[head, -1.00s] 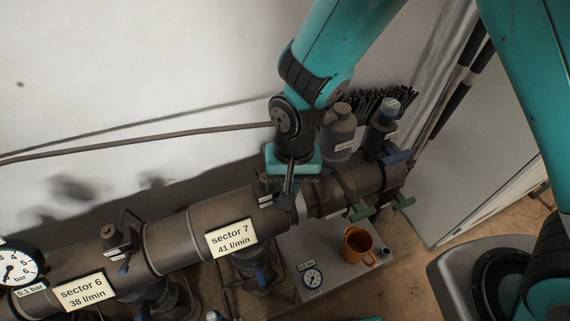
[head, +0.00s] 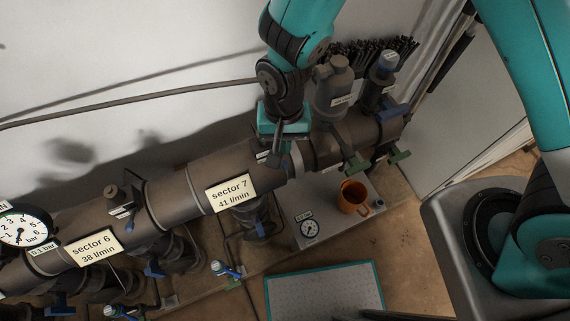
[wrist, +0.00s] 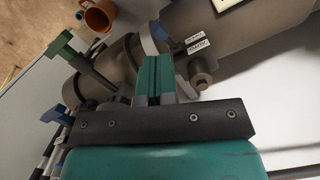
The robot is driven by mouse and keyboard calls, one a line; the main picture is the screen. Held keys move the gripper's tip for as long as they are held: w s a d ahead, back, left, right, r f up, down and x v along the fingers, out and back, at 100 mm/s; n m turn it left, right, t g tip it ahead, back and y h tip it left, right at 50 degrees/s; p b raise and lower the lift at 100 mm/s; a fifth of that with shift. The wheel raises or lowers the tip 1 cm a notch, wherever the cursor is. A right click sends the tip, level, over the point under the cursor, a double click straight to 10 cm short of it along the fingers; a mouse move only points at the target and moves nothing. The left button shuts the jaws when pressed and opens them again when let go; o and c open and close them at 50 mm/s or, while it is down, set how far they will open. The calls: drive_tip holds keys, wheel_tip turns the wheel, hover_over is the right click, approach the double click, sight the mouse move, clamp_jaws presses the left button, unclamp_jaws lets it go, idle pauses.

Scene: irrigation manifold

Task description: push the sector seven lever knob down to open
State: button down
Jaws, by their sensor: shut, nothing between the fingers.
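The sector 7 plate (head: 231,194) is on the front of the large brown pipe (head: 200,185). In the wrist view a short brown post with a round end (wrist: 203,80), which looks like the lever knob, stands beside two small white tags (wrist: 197,45). In the head view my gripper mostly hides this spot; only part of a tag (head: 262,156) shows. My gripper (head: 276,159) is shut and empty, pointing down over the pipe right of the plate. In the wrist view its teal fingers (wrist: 154,62) are together, left of the post. I cannot tell whether they touch anything.
Green-handled (head: 357,163) and blue-handled (head: 394,112) valves and a grey bottle-shaped fitting (head: 333,90) crowd the right. An orange mug (head: 353,196) and a small gauge (head: 310,229) are below the pipe. The sector 6 plate (head: 93,246) is at left.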

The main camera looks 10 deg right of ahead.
sight(285, 161)
drive_tip(key=f+b, duration=0.2)
drive_tip(key=f, duration=0.1)
drive_tip(key=f+b, duration=0.1)
drive_tip(key=shift+s+f, duration=0.25)
drive_tip(key=shift+f, duration=0.15)
